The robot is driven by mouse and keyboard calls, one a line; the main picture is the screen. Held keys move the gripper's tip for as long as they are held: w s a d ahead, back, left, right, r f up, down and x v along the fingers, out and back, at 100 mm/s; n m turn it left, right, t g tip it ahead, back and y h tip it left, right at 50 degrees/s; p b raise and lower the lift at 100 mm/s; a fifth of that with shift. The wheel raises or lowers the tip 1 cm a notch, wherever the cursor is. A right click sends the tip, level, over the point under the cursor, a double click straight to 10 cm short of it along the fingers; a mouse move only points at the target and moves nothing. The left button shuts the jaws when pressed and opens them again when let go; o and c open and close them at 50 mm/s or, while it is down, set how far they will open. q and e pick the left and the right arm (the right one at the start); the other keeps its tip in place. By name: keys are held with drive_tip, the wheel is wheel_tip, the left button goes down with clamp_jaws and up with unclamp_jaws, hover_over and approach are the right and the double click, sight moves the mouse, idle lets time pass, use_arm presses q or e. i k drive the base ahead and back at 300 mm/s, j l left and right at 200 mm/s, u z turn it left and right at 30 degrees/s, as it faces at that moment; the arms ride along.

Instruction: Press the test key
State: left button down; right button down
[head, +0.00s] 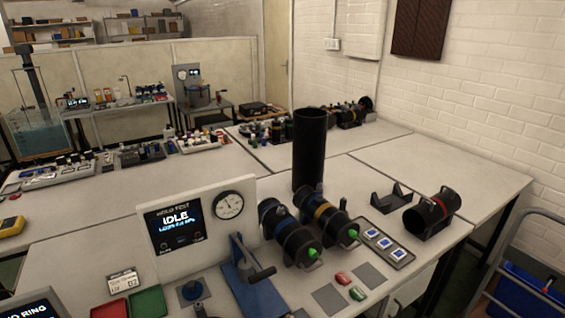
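A white test panel (200,226) stands upright on the near bench. Its dark screen (175,228) reads IDLE in large letters, with smaller blue text below that I cannot read surely. A round gauge (229,205) sits at the panel's upper right. I cannot tell for certain which part is the test key. A dark round knob (192,289) on a grey square plate lies in front of the panel. A blue hand-lever stand (243,280) with a black handle is to the right of it. Neither of my grippers shows in this view.
Two dark cylinders with green tips, one blue-banded (285,232) and one yellow-banded (325,214), lie right of the panel. Behind stands a tall black tube (309,148). A red-banded cylinder (432,214) rests farther right. Red (109,308) and green (146,302) trays lie at front left.

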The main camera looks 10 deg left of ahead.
sight(181, 239)
drive_tip(key=l+u, duration=0.1)
drive_tip(key=u, duration=1.25)
